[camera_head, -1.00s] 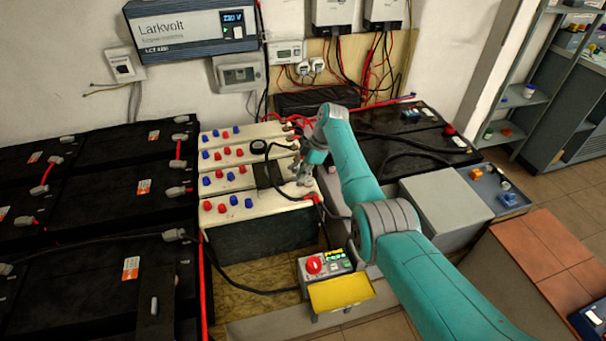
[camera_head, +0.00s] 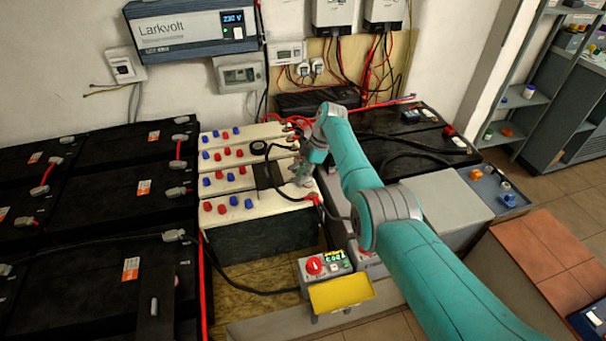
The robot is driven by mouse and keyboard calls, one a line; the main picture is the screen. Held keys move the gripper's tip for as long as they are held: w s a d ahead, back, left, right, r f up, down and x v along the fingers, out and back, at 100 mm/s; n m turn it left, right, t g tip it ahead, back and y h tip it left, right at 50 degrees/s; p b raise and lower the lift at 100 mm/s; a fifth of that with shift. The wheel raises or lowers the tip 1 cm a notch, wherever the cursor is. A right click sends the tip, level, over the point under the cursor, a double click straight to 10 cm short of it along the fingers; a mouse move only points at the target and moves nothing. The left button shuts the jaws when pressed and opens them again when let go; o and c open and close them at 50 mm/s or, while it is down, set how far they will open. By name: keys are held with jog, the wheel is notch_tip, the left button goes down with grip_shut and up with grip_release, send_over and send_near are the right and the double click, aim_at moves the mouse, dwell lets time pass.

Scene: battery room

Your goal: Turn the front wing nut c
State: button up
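The front cream-topped battery (camera_head: 265,207) has red and blue caps along its top. Black and red cables run to its right end. My gripper (camera_head: 302,180) points down at that right end, close to the terminal area. The wing nut is not distinguishable; it is too small or hidden by my gripper. I cannot tell whether the gripper touches anything or how far its fingers are apart.
More cream-topped batteries (camera_head: 222,154) stand behind, and black batteries (camera_head: 130,195) fill the left. A control box (camera_head: 326,265) with a red knob, small display and yellow flap stands in front. A grey box (camera_head: 447,205) and blue tray (camera_head: 495,187) are at right. Loose cables cross the battery tops.

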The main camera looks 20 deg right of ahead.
jog(key=v, duration=1.2)
dwell(0.4)
